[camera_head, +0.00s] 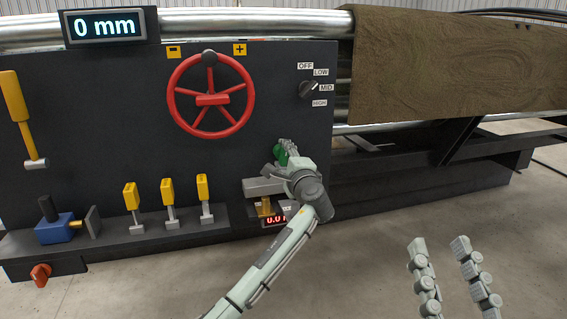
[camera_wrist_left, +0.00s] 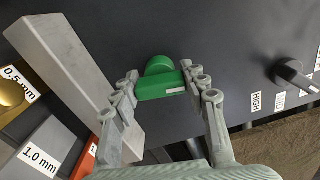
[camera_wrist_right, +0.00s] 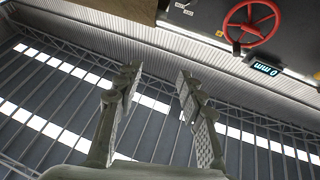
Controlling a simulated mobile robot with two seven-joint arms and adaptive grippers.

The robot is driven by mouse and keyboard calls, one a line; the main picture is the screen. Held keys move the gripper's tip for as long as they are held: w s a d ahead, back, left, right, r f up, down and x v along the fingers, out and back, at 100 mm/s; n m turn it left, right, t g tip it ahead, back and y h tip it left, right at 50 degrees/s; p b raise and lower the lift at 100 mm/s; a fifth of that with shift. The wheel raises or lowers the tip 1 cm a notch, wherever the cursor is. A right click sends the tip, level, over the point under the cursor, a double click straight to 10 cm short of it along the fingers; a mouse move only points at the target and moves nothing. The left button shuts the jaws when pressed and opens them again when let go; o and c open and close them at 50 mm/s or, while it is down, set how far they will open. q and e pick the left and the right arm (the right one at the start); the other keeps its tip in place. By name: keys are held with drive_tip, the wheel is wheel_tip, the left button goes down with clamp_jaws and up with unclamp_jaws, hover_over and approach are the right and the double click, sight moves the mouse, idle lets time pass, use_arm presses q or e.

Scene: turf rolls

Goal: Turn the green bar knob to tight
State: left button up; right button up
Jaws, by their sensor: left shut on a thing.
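The green bar knob (camera_head: 281,153) sits on the dark panel, partly hidden behind my left gripper in the head view. In the left wrist view the green bar knob (camera_wrist_left: 160,84) lies between the fingers, with a small white mark on its bar. My left gripper (camera_wrist_left: 160,88) is shut on the bar, one finger at each end. In the head view my left gripper (camera_head: 284,158) reaches the panel from below. No tight label is readable. My right gripper (camera_head: 450,245) is open and empty over the floor; it also shows in the right wrist view (camera_wrist_right: 158,75).
A grey block (camera_head: 264,186) is just left of the knob, above a red-digit display (camera_head: 275,220). A red handwheel (camera_head: 211,97), a selector knob (camera_head: 308,89) and several yellow levers (camera_head: 167,192) are on or by the panel. The floor at right is free.

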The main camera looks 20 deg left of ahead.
use_arm(q)
drive_tip(key=shift+f+n+b, duration=0.1)
drive_tip(key=shift+n+b, duration=0.5)
drive_tip(key=shift+n, duration=0.5)
use_arm(e)
drive_tip(key=shift+s+d+r+t+y, duration=0.1)
drive_tip(key=shift+s+d+r+t, duration=0.15)
drive_tip(key=shift+r+t, duration=0.25)
drive_tip(key=shift+s+d+r+t+y, duration=0.1)
drive_tip(key=shift+s+d+r+t, duration=0.15)
drive_tip(key=shift+r+t, duration=0.2)
drive_tip(key=shift+s+d+r+t+y, duration=0.15)
drive_tip(key=shift+s+r+t, duration=0.1)
drive_tip(key=shift+r+t, duration=0.25)
use_arm(q)
drive_tip(key=o, duration=1.2)
drive_tip(key=v, duration=1.2)
